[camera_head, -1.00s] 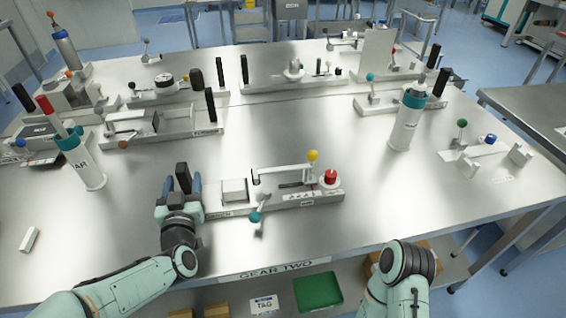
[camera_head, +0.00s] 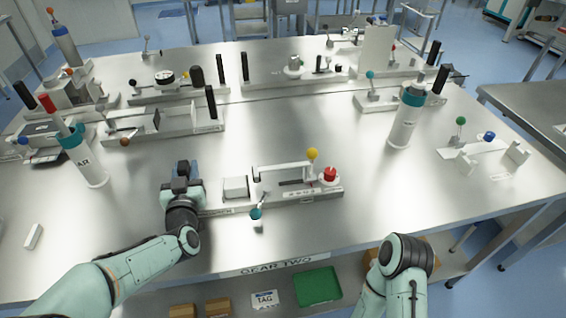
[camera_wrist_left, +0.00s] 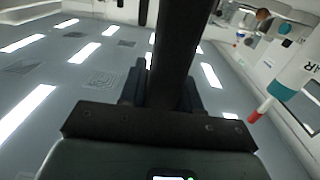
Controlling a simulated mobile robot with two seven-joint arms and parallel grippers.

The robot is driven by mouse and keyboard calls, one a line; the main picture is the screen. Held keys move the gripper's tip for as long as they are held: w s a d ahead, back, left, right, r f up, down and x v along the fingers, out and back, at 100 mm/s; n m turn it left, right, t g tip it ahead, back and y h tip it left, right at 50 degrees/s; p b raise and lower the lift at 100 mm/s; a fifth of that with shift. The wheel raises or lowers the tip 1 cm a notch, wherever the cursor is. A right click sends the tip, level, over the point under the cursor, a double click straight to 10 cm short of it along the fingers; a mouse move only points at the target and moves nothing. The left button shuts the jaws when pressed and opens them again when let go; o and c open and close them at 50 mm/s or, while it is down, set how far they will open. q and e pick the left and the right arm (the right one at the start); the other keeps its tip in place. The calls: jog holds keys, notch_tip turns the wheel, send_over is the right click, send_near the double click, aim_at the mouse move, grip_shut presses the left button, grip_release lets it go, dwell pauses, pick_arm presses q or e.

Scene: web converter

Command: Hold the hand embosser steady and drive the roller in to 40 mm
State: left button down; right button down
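The hand embosser appears to be the long white fixture (camera_head: 325,193) at the front of the table; its label is too small to read. It carries a grey-white block (camera_head: 235,188), a bar with a yellow ball (camera_head: 312,154), a red knob (camera_head: 330,174) and a teal-knobbed lever (camera_head: 256,213). My left gripper (camera_head: 182,172) is at its left end, around a dark upright handle. In the left wrist view, the black handle (camera_wrist_left: 178,50) rises between the fingers, which look closed against it. I cannot pick out the roller with certainty. My right gripper is out of view; only my right arm shows.
Other fixtures stand along the back and sides. A teal-and-white bottle (camera_head: 404,120) stands to the right and another (camera_head: 82,155) to the left. A small white block (camera_head: 33,237) lies front left. The centre of the metal table (camera_head: 300,120) is clear.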

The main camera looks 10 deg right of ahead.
pick_arm(q)
jog(key=shift+r, duration=0.25)
jog(key=shift+f, duration=0.1)
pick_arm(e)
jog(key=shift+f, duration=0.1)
pick_arm(q)
jog(key=shift+f+b, duration=0.3)
jog(key=shift+b, duration=0.15)
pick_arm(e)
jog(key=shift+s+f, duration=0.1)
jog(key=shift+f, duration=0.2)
